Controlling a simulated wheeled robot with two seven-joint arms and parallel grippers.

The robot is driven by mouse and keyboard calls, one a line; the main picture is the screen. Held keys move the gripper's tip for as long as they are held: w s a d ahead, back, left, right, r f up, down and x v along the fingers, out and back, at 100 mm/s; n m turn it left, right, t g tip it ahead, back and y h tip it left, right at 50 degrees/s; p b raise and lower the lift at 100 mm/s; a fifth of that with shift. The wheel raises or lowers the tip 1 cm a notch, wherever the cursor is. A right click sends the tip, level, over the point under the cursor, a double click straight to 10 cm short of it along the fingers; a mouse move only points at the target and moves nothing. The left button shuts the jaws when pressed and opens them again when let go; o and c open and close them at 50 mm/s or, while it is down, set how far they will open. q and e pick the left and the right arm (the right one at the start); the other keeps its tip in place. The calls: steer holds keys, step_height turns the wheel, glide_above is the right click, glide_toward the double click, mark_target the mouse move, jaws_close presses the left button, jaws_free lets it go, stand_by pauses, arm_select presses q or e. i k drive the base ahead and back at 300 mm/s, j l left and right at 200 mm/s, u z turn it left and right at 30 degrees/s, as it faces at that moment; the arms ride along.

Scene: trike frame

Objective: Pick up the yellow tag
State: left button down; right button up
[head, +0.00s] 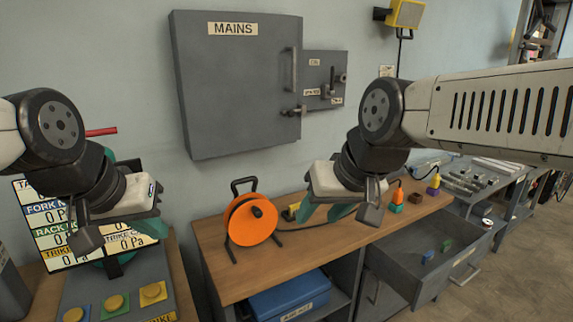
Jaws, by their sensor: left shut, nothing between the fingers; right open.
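I cannot clearly make out a yellow tag. A small yellow item (290,212) lies on the wooden workbench (222,262), between the orange cable reel and my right gripper, partly hidden; I cannot tell what it is. My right gripper (342,212) hangs over the bench, open, with nothing seen between its fingers. My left gripper (102,246) is shut and empty, in front of the display board at the left, above the button panel.
The orange cable reel (252,220) stands on the bench. Small coloured connectors (397,196) stand further right. An open drawer (400,262) holds a blue block (427,257) and a green one (447,245). A grey MAINS cabinet (235,95) hangs above. The button panel (120,285) is at left.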

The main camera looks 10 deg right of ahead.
mark_target(292, 209)
steer(key=i+l+u, duration=0.3)
steer(key=l, duration=0.3)
steer(key=i+l+u, duration=0.3)
steer(key=l, duration=0.45)
steer(key=i, duration=0.1)
